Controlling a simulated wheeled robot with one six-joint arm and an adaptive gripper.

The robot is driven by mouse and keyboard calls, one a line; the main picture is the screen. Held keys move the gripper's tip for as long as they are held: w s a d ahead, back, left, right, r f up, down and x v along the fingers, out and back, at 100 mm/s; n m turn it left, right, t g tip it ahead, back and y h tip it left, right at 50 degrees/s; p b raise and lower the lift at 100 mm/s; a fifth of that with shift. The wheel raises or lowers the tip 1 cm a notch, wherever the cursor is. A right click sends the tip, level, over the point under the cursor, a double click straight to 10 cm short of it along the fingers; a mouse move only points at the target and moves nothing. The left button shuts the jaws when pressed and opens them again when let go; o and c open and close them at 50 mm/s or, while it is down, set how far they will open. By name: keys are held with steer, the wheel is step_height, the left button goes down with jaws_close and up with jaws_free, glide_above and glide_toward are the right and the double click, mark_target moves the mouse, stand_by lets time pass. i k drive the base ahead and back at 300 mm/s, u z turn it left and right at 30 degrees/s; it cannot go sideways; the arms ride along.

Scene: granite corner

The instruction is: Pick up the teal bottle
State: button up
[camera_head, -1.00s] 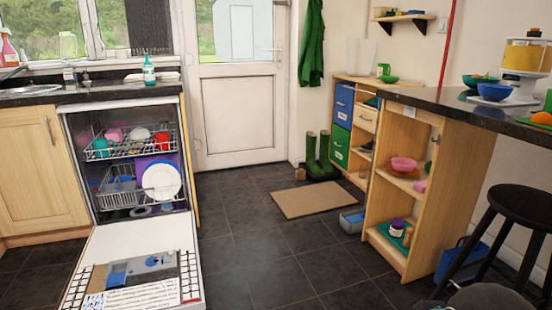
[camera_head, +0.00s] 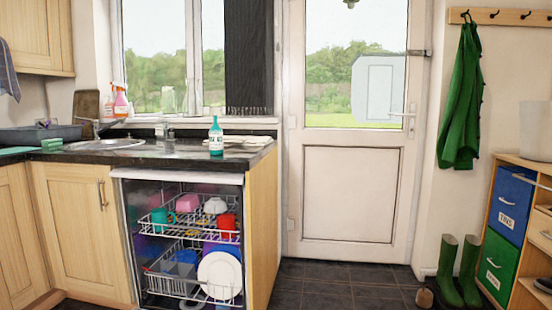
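The teal bottle (camera_head: 216,138) stands upright on the dark granite counter (camera_head: 165,158), near its front right end and above the dishwasher. It has a pale label and a narrow top. Nothing blocks the view of it. My gripper does not show in this view, so its place relative to the bottle cannot be seen.
The open dishwasher (camera_head: 188,245) with loaded racks stands below the bottle. A sink (camera_head: 105,144) and a pink spray bottle (camera_head: 120,101) lie to the left. Folded cloths (camera_head: 248,140) are beside the bottle. Green boots (camera_head: 458,270) stand by the white door (camera_head: 350,195).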

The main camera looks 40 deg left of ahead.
mark_target(216, 133)
steer(key=u, duration=0.35)
steer(key=i, duration=1.85)
steer(key=u, duration=1.8)
steer(key=i, duration=0.9)
steer(key=u, duration=1.1)
steer(key=i, duration=0.2)
steer(key=u, duration=0.05)
